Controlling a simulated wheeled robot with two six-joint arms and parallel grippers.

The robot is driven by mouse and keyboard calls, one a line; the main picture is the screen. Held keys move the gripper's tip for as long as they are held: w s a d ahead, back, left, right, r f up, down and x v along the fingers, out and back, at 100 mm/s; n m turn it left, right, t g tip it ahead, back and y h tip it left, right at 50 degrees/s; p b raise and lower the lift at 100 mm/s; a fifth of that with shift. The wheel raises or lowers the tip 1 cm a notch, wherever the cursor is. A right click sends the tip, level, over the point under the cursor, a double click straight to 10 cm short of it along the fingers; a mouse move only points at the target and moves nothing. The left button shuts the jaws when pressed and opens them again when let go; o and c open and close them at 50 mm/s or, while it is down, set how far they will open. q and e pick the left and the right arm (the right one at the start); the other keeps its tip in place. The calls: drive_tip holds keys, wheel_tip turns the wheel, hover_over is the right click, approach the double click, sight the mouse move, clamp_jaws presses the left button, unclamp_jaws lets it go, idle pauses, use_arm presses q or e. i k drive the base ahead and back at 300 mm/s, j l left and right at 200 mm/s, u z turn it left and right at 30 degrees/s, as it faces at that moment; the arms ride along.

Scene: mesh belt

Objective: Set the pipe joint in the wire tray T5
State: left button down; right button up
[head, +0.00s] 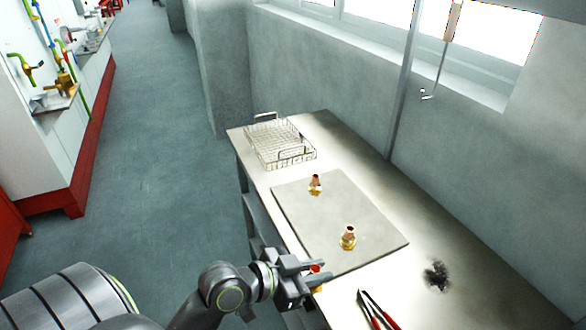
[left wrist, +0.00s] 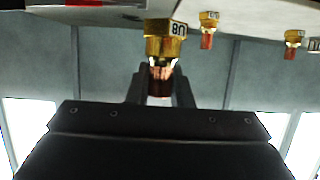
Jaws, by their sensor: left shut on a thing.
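My left gripper (head: 306,278) is shut on a pipe joint (head: 315,268) beside the near left corner of the grey mat. In the left wrist view, this joint (left wrist: 165,45) is brass with a copper end between my fingers (left wrist: 160,88); its label looks like U8, upside down. The wire tray (head: 262,150) stands at the far end of the table, well beyond my gripper; it looks empty and no T5 mark is readable. Two similar brass and copper joints, a farther one (head: 316,182) and a nearer one (head: 348,237), stand on the mat. My right gripper is out of view.
The grey mat (head: 320,215) lies on the table (head: 440,235) between my gripper and the tray. Red-handled pliers (head: 378,312) lie at the near edge. A dark tangled patch (head: 436,276) lies to the right. A wall (head: 300,75) runs behind the table.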

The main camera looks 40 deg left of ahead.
sight(273, 137)
drive_tip(key=i+j+z, duration=0.2)
drive_tip(key=j+z, duration=0.25)
drive_tip(key=j, duration=1.25)
drive_tip(key=j+z, duration=0.4)
drive_tip(key=j, duration=1.25)
